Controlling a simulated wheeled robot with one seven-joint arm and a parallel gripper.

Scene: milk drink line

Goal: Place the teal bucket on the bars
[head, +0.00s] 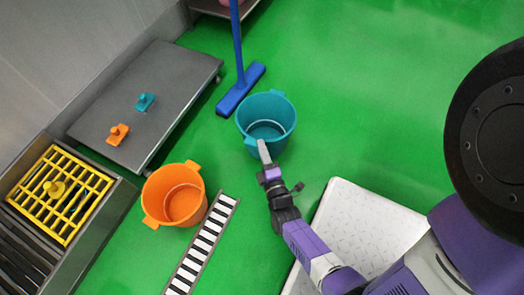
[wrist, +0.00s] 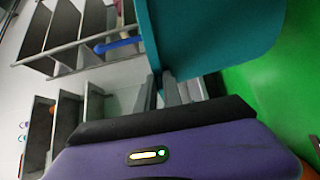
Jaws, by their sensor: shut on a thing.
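The teal bucket (head: 283,132) is upright, at the upper middle of the head view. My gripper (head: 264,152) is shut on its near side, at the lug by the rim. In the wrist view my fingertips (wrist: 168,80) meet the teal bucket wall (wrist: 215,35), which fills the top. I cannot tell whether the bucket touches the floor. Dark metal bars (head: 18,268) run across a steel trough at the lower left of the head view. A yellow grate (head: 72,205) covers the trough's far part.
An orange bucket (head: 180,203) stands on the green floor beside a black-and-white slatted strip (head: 203,243). A steel table (head: 170,85) holds an orange and a teal brush. A blue broom (head: 240,88) is close behind the teal bucket. A white platform (head: 355,235) lies at lower right.

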